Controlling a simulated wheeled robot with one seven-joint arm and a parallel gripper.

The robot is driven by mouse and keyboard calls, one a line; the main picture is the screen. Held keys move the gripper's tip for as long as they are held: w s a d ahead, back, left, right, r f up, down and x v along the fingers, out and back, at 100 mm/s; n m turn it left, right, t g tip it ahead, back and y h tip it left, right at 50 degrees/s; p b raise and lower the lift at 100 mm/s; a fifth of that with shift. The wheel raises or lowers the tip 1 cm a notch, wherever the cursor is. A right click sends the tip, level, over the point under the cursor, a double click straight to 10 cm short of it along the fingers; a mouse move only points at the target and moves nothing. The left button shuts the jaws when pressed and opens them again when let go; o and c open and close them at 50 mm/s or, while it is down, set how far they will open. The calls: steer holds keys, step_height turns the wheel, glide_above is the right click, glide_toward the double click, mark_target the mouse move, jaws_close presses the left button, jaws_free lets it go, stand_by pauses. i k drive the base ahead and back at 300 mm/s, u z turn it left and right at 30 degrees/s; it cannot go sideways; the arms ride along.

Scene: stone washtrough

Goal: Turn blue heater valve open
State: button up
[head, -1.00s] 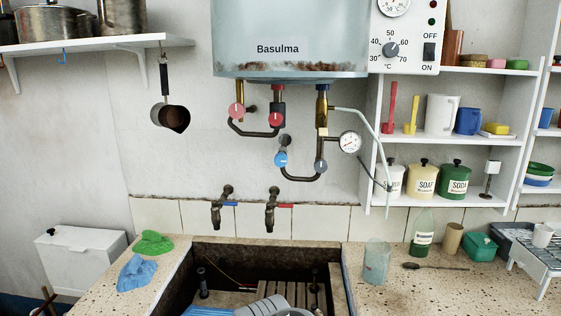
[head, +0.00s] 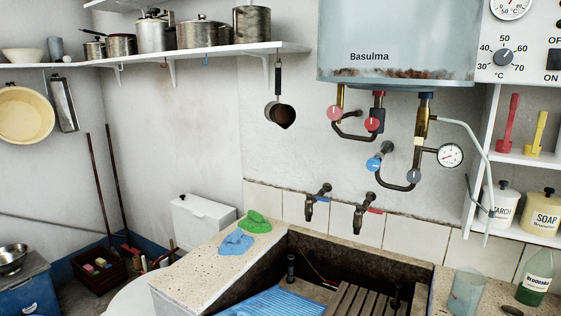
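My gripper is not in view.
The stone trough (head: 300,243) with a wooden rack (head: 362,305) lies below the pipes. Two taps (head: 318,195) stick out from the wall over it. A pressure gauge (head: 450,155) and pale hose are at the right. A pot shelf (head: 200,58) juts out at the left.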

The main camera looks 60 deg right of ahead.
mark_target(373, 164)
steer(key=u, duration=0.75)
steer(key=k, duration=0.75)
steer(key=z, duration=0.8)
